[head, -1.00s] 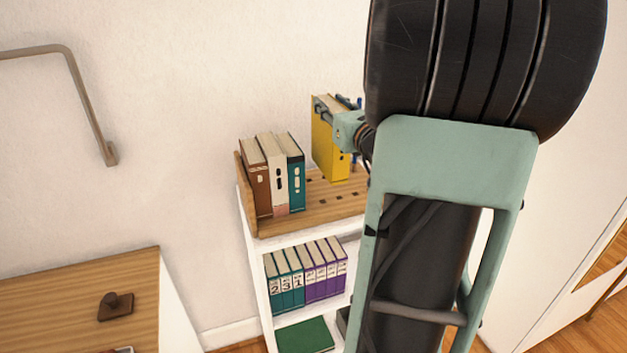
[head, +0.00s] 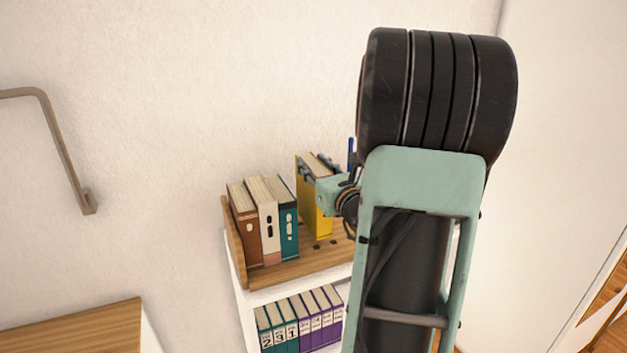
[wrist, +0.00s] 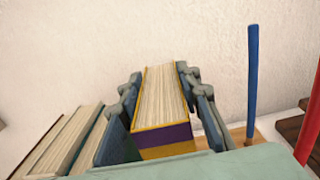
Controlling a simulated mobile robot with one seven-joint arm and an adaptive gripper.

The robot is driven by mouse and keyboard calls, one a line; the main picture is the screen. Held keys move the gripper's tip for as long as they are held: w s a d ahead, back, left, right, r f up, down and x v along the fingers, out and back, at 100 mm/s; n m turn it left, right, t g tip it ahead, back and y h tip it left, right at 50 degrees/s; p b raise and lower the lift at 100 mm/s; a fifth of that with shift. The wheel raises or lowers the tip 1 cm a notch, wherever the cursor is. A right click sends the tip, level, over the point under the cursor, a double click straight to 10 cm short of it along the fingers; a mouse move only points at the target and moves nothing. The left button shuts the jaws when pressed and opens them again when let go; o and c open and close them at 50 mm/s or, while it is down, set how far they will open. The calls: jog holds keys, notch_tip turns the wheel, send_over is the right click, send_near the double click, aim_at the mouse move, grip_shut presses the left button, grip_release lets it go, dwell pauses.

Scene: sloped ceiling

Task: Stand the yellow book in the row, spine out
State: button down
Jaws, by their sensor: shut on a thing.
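The yellow book (head: 312,208) is upright between the fingers of my gripper (head: 318,166), over the wooden top rack (head: 290,268). In the wrist view the yellow book (wrist: 165,153) shows pale page edges on top and a purple band on its near face. My gripper (wrist: 160,74) is shut on it, one finger on each side. The row to its left holds a brown book (head: 244,225), a white book (head: 264,222) and a teal book (head: 287,222). The left finger lies between the teal and yellow books. I cannot tell whether the yellow book's bottom touches the rack.
A blue upright rod (wrist: 252,85) and a red one (wrist: 311,125) stand right of the book. Numbered teal and purple volumes (head: 300,318) fill the shelf below. A wall rail (head: 62,140) and a wooden desktop (head: 80,328) are at left. The wall is close behind.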

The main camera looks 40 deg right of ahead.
jog(key=shift+f, duration=1.55)
jog(key=c, duration=1.4)
grip_release()
jog(key=shift+f, duration=0.2)
jog(key=b+v, duration=0.5)
jog(key=v, duration=0.7)
jog(key=shift+r, duration=0.15)
